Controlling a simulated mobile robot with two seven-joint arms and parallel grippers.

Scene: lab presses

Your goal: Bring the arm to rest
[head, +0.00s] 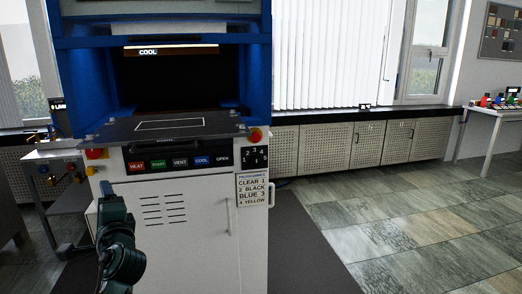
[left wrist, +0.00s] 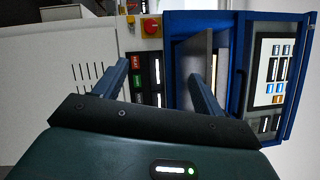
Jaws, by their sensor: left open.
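My left arm (head: 120,255) reaches up from the bottom of the head view, in front of the white lower cabinet of the press (head: 170,215). In the left wrist view my left gripper (left wrist: 158,88) is open, with its two dark fingers wide apart and nothing visible between them. Its fingers point towards the press front, where the button row (left wrist: 157,80) and the blue frame (left wrist: 238,50) show sideways. I cannot tell the exact gap to the press. My right gripper is in neither view.
A dark platen (head: 170,127) juts out above the labelled buttons. A red knob (head: 255,135) and number panel sit at its right. A side table with fittings (head: 60,165) stands at left. Open tiled floor (head: 420,225) lies to the right, before low perforated cabinets (head: 340,145).

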